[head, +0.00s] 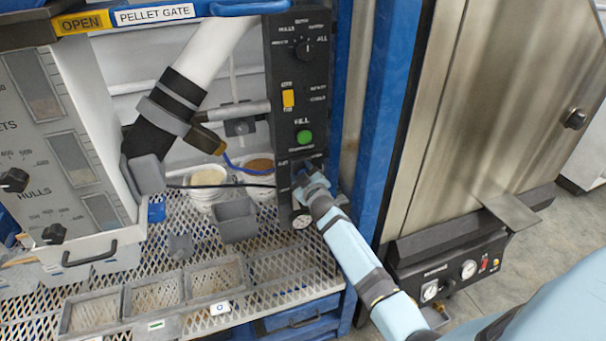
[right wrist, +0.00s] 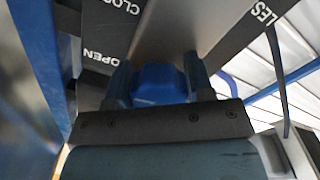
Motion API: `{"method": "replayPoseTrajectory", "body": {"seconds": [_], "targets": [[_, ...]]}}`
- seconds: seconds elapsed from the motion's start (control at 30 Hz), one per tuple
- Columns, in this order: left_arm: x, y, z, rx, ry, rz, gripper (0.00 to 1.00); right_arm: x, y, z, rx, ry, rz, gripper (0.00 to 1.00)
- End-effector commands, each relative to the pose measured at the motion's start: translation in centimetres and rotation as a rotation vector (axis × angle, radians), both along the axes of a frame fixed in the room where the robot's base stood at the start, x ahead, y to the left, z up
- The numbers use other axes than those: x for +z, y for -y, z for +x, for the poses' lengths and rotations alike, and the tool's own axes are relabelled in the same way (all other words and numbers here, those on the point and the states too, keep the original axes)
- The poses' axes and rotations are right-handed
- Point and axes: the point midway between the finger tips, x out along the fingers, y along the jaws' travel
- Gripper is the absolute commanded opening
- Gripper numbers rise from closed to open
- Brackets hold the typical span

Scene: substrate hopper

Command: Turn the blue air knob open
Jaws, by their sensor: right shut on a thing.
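The blue air knob (right wrist: 158,84) sits on a dark panel between the two fingers of my right gripper (right wrist: 158,80) in the right wrist view. The fingers are shut on it. "CLOSE" and "OPEN" are printed on the panel beside it; the knob's exact angle is hard to tell. In the head view my right gripper (head: 311,187) reaches the lower part of the black control panel (head: 298,75), below the green button (head: 304,136), and hides most of the knob. My left gripper is not in view.
A small gauge (head: 301,221) is just below my right gripper. A blue post (head: 378,130) stands close right of the panel. Two white buckets (head: 205,192) and a grey bin (head: 236,222) stand on the mesh shelf to the left. A steel cabinet (head: 480,110) is at right.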

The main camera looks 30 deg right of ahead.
Motion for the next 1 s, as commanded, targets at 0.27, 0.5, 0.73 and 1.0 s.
{"method": "replayPoseTrajectory", "body": {"seconds": [0.27,0.5,0.73,1.0], "targets": [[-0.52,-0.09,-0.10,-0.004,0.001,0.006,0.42,-0.25,-0.03,-0.03,0.000,-0.064,-0.256,0.24],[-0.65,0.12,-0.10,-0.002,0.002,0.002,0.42,-0.30,-0.12,-0.02,0.000,-0.112,-0.459,0.24],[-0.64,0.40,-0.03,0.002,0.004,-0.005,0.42,-0.34,-0.14,-0.02,0.001,-0.147,-0.605,0.24],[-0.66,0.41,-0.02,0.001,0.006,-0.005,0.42,-0.37,-0.15,-0.02,0.001,-0.170,-0.698,0.24]]}}
